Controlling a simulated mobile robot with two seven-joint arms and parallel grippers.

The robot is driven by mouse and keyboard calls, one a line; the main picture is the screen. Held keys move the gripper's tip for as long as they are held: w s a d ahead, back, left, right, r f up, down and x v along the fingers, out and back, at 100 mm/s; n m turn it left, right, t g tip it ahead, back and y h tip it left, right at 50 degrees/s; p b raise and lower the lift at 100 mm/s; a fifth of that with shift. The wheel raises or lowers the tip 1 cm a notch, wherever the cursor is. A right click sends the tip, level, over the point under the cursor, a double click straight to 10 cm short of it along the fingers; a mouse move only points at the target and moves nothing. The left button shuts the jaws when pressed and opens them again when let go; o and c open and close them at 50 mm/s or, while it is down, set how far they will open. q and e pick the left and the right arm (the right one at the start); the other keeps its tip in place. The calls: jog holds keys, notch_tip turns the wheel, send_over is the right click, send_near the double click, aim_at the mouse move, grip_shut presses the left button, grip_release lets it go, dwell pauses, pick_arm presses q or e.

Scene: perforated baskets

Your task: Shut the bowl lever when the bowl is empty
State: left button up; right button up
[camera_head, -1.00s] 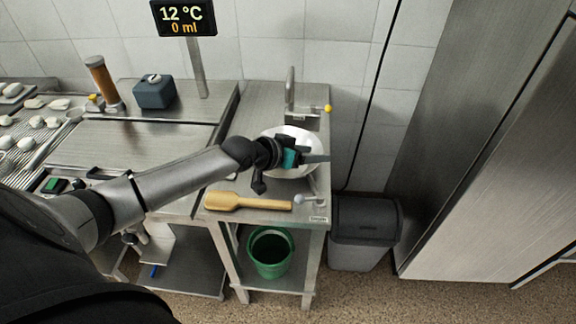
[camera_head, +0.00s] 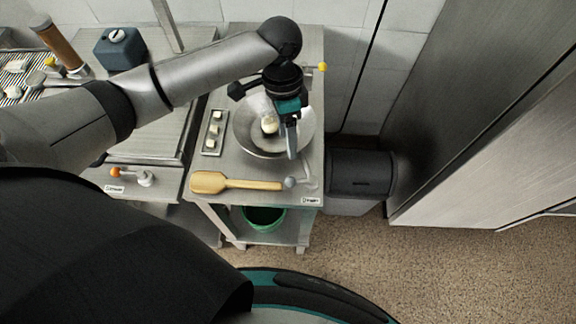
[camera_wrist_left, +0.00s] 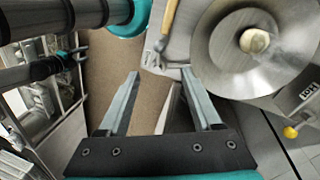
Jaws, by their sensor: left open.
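The steel bowl (camera_head: 245,135) is set in the counter at the middle. A pale round lump (camera_head: 269,124) sits inside it. The bowl also shows in the left wrist view (camera_wrist_left: 215,70), with the lump (camera_wrist_left: 254,41) near its middle. I cannot tell whether it holds liquid. A lever with a grey ball knob (camera_head: 290,183) is at the counter's front, by a small label; its lettering is unreadable. My left gripper (camera_head: 291,140) is above the bowl's right side, pointing down. Its fingers are apart and empty in the left wrist view (camera_wrist_left: 160,80).
A wooden paddle (camera_head: 235,183) lies along the counter front, its handle end close to the grey knob. A yellow knob (camera_head: 322,67) is at the back right. A small tray (camera_head: 209,145) with pale pieces lies left of the bowl. A bin (camera_head: 360,173) stands right.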

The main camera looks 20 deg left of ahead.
aim_at(291, 178)
pick_arm(q)
jog(key=f, duration=0.4)
jog(key=s+d+f, duration=0.1)
jog(key=f, duration=0.4)
jog(key=s+f+b, duration=0.1)
jog(key=f, duration=0.4)
jog(key=shift+s+d+f, duration=0.15)
jog(key=shift+s+d, duration=0.05)
jog(key=shift+d, duration=0.15)
grip_shut()
dwell(0.7)
